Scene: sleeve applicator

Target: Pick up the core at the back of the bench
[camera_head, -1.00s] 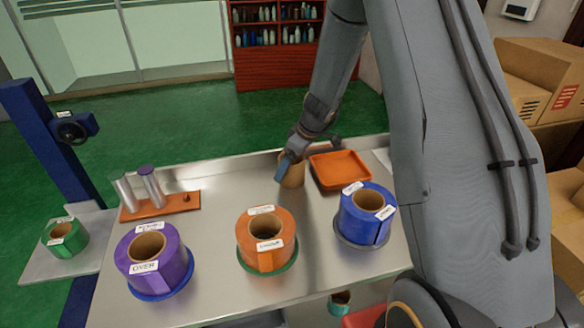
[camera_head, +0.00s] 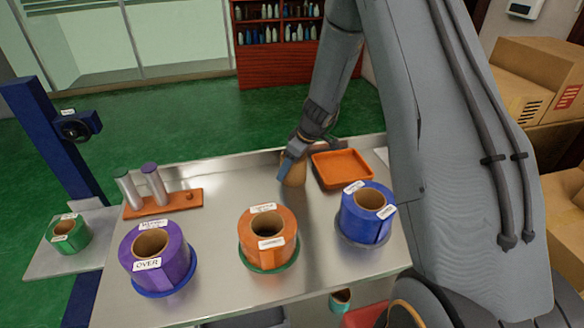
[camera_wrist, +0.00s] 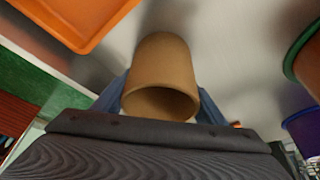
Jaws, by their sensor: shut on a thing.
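The core (camera_head: 294,173) is a plain brown cardboard tube at the back of the steel bench, just left of the orange tray. My gripper (camera_head: 289,166) is shut on it, with a blue finger showing on its left side. In the wrist view the core (camera_wrist: 160,75) sits between my two blue fingers, its open end facing the camera. The core looks slightly tilted in the head view. I cannot tell whether its lower end touches the bench.
The orange tray (camera_head: 341,168) is close on the right. Purple (camera_head: 171,262), orange (camera_head: 282,226) and blue (camera_head: 366,222) rolls stand along the front of the bench (camera_head: 225,200). An orange-brown stand (camera_head: 180,203) with two cylinders is at the left. A green roll (camera_head: 75,236) sits on a side plate.

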